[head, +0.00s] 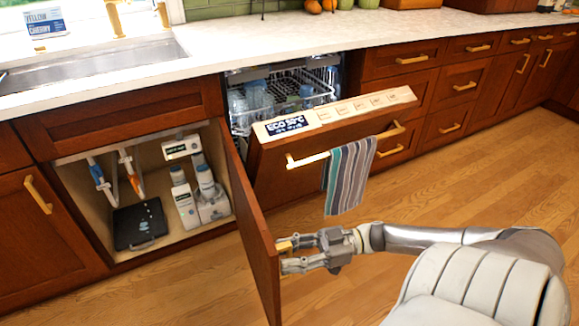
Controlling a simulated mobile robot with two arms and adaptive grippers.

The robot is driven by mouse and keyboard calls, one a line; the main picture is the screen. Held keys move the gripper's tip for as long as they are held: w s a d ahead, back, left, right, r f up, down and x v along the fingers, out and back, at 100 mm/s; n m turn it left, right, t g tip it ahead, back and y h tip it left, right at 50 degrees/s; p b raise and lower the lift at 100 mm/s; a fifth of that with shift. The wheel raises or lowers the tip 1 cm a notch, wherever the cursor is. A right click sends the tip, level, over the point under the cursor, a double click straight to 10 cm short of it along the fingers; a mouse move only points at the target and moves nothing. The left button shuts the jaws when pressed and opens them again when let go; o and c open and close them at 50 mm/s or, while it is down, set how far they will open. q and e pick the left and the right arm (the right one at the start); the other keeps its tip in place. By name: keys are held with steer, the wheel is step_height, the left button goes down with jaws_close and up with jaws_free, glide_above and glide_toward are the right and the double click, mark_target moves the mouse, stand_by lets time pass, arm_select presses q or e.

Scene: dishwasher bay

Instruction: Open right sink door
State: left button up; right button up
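The right sink door (253,230) is a reddish-brown cabinet door under the sink. It stands swung wide open, edge-on to me, hinged beside the dishwasher. Its gold handle (284,247) is on the face turned toward the right and is partly hidden by my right gripper (286,256). My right gripper reaches in from the right, with its fingertips at the handle and a gap showing between the fingers. Whether they touch the handle is hard to tell. My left gripper is not in view.
The open sink cabinet holds a black box (141,224), white bottles (205,184) and pipes. The dishwasher door (335,120) hangs partly open beside the sink door, with a striped towel (349,175) on its bar. The wooden floor (460,195) at right is clear.

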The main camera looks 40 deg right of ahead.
steer(key=v, duration=1.1)
steer(key=shift+s+d, duration=0.2)
steer(key=shift+d, duration=0.2)
